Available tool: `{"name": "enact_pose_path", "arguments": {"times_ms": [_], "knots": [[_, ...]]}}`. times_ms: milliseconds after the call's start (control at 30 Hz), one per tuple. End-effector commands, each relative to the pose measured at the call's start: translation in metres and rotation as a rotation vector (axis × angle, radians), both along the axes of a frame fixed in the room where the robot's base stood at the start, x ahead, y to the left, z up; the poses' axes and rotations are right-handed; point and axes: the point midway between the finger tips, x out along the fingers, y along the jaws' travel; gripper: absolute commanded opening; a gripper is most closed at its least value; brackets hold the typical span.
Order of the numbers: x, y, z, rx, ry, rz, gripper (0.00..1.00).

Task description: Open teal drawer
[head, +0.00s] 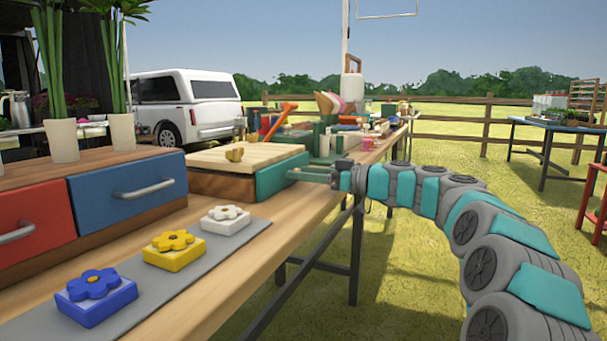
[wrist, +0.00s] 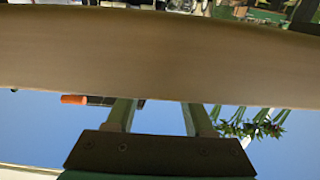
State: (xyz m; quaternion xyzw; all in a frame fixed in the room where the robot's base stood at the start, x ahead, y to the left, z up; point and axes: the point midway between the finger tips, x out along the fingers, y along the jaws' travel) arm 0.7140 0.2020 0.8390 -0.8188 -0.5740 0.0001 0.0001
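The teal drawer (head: 271,180) is the right-hand face of a low wooden box with a pale lid (head: 240,155), standing on the workbench in the head view. I cannot see a clear gap between the drawer and its box. My gripper (head: 303,174) reaches in from the right, with its fingertips at or very near the drawer's front. Whether they touch the drawer or its handle cannot be told. In the wrist view my gripper's two fingers (wrist: 160,108) stand apart, with nothing visible between them. A broad brown wooden band (wrist: 150,58) crosses beyond the fingertips.
A cabinet with a red drawer (head: 30,222) and a blue drawer (head: 125,188) stands at left. Blue, yellow and white flower blocks (head: 175,250) sit on a grey strip. Tools and pots crowd the bench's far end.

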Motion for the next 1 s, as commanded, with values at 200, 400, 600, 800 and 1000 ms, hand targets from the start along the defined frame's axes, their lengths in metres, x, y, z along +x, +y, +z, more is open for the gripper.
{"name": "enact_pose_path", "arguments": {"times_ms": [200,400,600,800,1000], "knots": [[0.0000,-0.0002,0.0000,0.000,0.000,0.000,0.27],[0.0000,-0.0003,0.0001,0.000,0.000,0.000,0.04],[0.0000,-0.0004,0.0001,0.000,0.000,0.000,0.00],[0.0000,-0.0004,0.0001,0.000,0.000,-0.001,0.00],[0.0000,-0.0004,0.0001,0.000,0.000,0.000,0.00]]}}
